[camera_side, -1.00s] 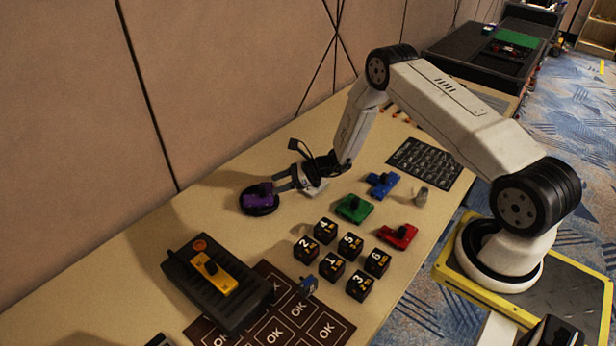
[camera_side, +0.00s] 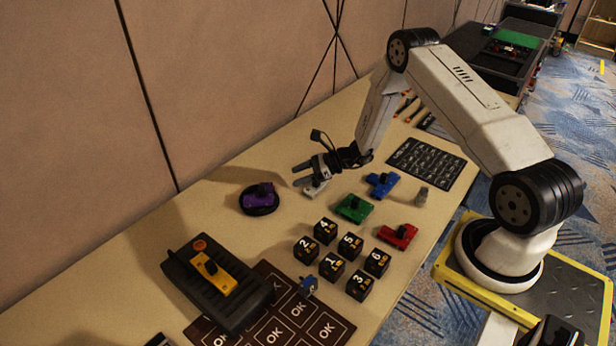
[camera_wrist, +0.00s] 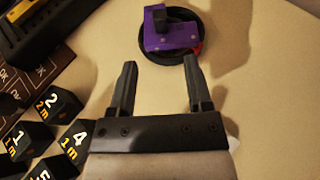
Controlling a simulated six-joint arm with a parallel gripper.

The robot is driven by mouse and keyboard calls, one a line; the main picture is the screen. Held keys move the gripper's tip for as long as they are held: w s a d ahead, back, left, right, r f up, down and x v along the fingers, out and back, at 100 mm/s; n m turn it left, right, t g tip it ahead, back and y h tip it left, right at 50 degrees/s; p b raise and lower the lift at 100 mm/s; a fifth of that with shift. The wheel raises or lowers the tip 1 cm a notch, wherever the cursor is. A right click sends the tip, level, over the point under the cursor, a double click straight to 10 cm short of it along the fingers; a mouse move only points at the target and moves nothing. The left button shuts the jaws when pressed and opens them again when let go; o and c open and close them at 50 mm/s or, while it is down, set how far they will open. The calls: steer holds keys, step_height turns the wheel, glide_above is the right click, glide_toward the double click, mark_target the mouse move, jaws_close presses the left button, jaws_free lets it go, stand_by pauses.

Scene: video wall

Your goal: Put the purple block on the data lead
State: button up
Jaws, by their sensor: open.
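The purple block (camera_side: 259,193) with a dark knob on top sits on a round black coil (camera_side: 262,210), which looks like the data lead. In the wrist view the purple block (camera_wrist: 171,37) lies on the black coil (camera_wrist: 208,55), beyond my fingertips, with a small red-orange patch at its right edge. My gripper (camera_side: 301,174) is open and empty, apart from the block and to its right in the side view. In the wrist view my two fingers (camera_wrist: 160,62) are spread with bare table between them.
Blue (camera_side: 381,184), green (camera_side: 354,208) and red (camera_side: 398,236) blocks lie to the right. Several numbered black cubes (camera_side: 331,266) stand nearer. A black device (camera_side: 240,306) holding a yellow block (camera_side: 215,273) is at front left, beside a brown OK mat (camera_side: 335,322).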

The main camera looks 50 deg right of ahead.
steer(key=s+a+r+n+g+h, duration=0.2)
steer(key=s+a+r+n+g, duration=0.65)
steer(key=n, duration=0.25)
steer(key=s+r+n+t+h, duration=0.1)
steer(key=s+r+n+h, duration=0.6)
steer(key=s+n, duration=0.6)
step_height(320, 180, up, 2)
steer(key=n, duration=0.3)
steer(key=shift+a+r+h, duration=0.15)
steer(key=shift+a+h, duration=0.15)
steer(key=shift+a, duration=0.1)
